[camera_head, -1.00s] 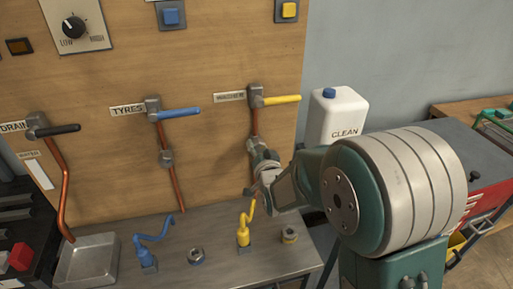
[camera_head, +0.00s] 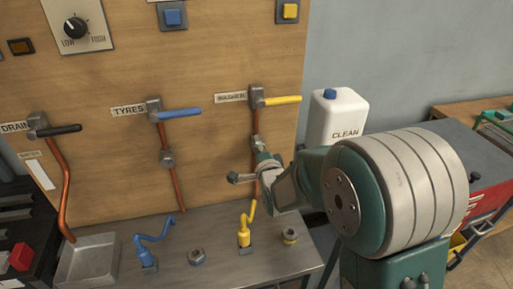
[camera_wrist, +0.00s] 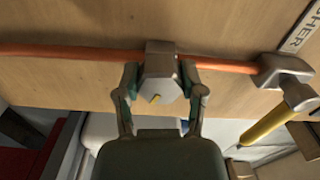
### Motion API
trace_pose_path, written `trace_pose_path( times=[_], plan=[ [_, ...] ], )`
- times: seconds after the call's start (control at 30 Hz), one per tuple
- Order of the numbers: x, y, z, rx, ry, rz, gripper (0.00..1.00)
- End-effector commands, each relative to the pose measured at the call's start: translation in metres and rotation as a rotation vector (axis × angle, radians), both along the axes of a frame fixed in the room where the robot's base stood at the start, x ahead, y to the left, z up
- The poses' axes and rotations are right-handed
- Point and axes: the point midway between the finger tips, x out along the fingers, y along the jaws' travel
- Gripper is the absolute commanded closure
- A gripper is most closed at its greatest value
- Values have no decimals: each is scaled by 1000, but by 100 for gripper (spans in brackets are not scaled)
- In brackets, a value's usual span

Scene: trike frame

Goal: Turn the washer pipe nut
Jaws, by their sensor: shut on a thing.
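The washer pipe nut (camera_wrist: 160,60) is a grey metal fitting with flat sides on the copper-red washer pipe (camera_wrist: 75,52). A small yellow mark shows on its front face. In the wrist view my gripper (camera_wrist: 160,78) has one finger on each side of the nut and is shut on it. In the head view my gripper (camera_head: 258,167) is at the washer pipe, low on the wooden panel, and partly covers the pipe. The washer valve (camera_head: 257,95) with its yellow lever (camera_head: 282,100) is above, the lever pointing right.
The tyres pipe with its blue lever (camera_head: 180,114) and the drain pipe (camera_head: 57,190) are to the left. A yellow hooked spout (camera_head: 244,232), a blue one (camera_head: 149,250) and loose nuts stand on the bench below. A white bottle (camera_head: 338,118) stands to the right.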

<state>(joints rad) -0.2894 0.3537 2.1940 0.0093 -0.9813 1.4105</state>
Motion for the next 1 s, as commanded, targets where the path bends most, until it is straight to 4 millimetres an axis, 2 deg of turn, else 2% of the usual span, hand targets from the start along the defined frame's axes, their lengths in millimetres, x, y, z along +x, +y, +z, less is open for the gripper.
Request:
trace_pose_path(
  times=[0.3,0.9,0.93,0.97,1.0],
  plan=[
    [2,-4,0,138,39,-11,96],
    [1,-5,-3,169,55,-12,96],
    [1,-5,-3,169,55,-12,35],
    [1,-5,-3,169,55,-12,22],
    [1,-4,-3,168,55,-11,14]
  ],
)
